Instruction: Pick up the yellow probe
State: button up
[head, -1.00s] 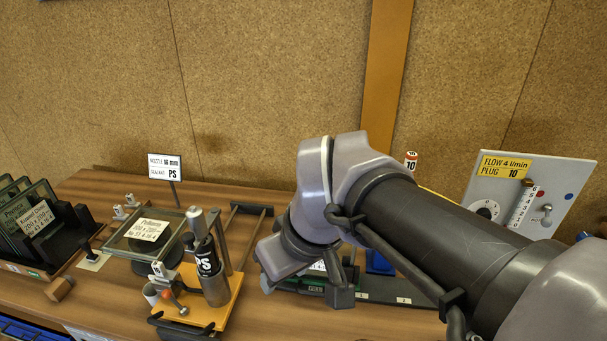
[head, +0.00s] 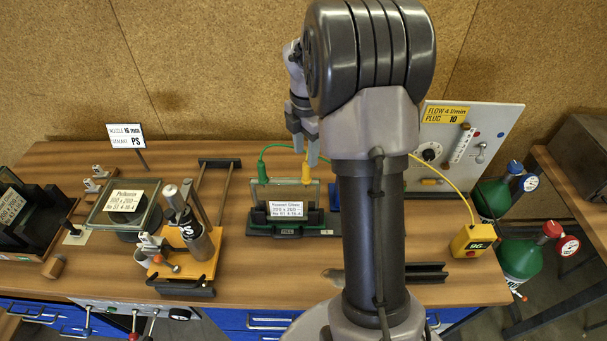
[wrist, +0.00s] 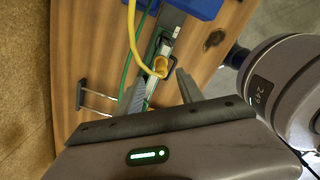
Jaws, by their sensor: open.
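The yellow probe (head: 319,169) stands at the top right of a small glass unit (head: 291,190) in a dark holder, with its yellow cable running off to the right. In the wrist view the yellow probe (wrist: 160,66) shows just beyond the fingertips, roughly in line with the gap between them. My gripper (head: 305,148) is open and empty, above and close to the probe. In the wrist view, the fingers of my gripper (wrist: 160,85) are spread on either side of the gap. They do not appear to touch the probe.
A green probe (head: 262,172) with a green cable stands at the unit's left. A yellow meter (head: 472,241) reading 96 sits at the right. The sealant tool (head: 195,240) on its orange board stands at the left.

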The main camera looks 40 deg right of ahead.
aim_at(307, 172)
notch_tip(307, 172, down, 8)
jog(key=shift+s+d+b, duration=0.1)
jog(key=shift+b, duration=0.65)
jog(key=shift+r, duration=0.1)
grip_shut()
